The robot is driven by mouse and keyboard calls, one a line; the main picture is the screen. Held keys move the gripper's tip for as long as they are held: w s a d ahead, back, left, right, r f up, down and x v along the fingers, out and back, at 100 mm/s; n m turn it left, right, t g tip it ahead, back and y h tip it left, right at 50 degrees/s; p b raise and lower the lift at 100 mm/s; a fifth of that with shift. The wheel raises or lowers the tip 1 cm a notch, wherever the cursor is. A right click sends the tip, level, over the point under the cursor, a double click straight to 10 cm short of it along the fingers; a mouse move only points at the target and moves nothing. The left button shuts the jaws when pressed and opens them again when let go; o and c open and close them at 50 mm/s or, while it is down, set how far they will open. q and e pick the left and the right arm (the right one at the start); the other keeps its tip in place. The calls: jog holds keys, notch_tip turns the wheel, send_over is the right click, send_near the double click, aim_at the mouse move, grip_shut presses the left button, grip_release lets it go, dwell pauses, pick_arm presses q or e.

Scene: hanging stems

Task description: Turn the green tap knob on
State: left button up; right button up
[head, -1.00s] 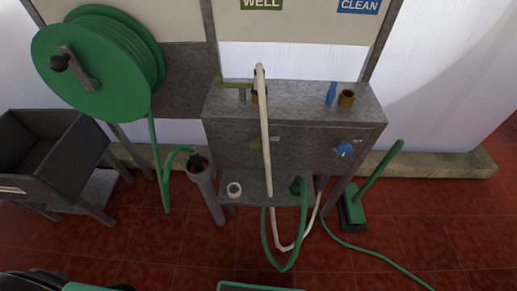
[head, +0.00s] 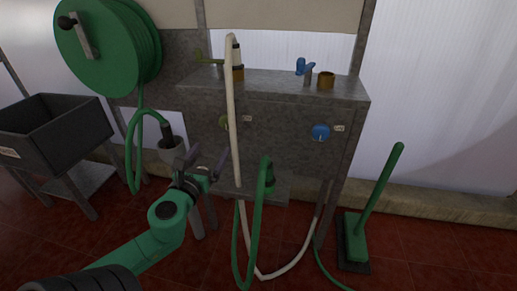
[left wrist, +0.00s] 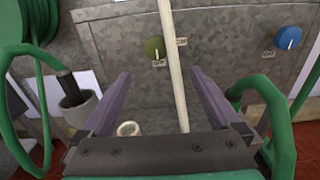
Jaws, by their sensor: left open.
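The round olive-green tap knob (left wrist: 154,47) is on the front of the grey metal cabinet, with a white mark and a small label beside it. In the head view the green knob (head: 223,121) is partly covered by a cream hose (head: 233,110). My left gripper (head: 205,162) is open and empty, below and in front of the knob. In the left wrist view its purple fingers (left wrist: 160,76) are spread below the knob, apart from it. The cream hose runs down between the fingers in that view, just right of the knob. My right gripper is not in view.
A blue knob (head: 320,132) is on the cabinet's right (head: 285,150). A green hose (head: 257,215) hangs in front. A dark sink (head: 55,130), hose reel (head: 105,50) and grey holder (head: 172,150) stand left. A green broom (head: 365,215) stands right, with open floor beyond.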

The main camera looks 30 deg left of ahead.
pick_arm(q)
send_near(226, 124)
jog(key=w, duration=0.2)
jog(key=x, duration=0.2)
jog(key=b+x, duration=0.1)
jog(key=x, duration=0.2)
jog(key=b+x, duration=0.1)
jog(key=x, duration=0.1)
jog(key=shift+w+a, duration=0.25)
jog(key=shift+a, duration=0.2)
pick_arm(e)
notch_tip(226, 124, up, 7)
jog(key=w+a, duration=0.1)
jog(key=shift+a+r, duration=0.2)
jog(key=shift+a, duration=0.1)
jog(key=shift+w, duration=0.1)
pick_arm(q)
jog(key=c, duration=1.4)
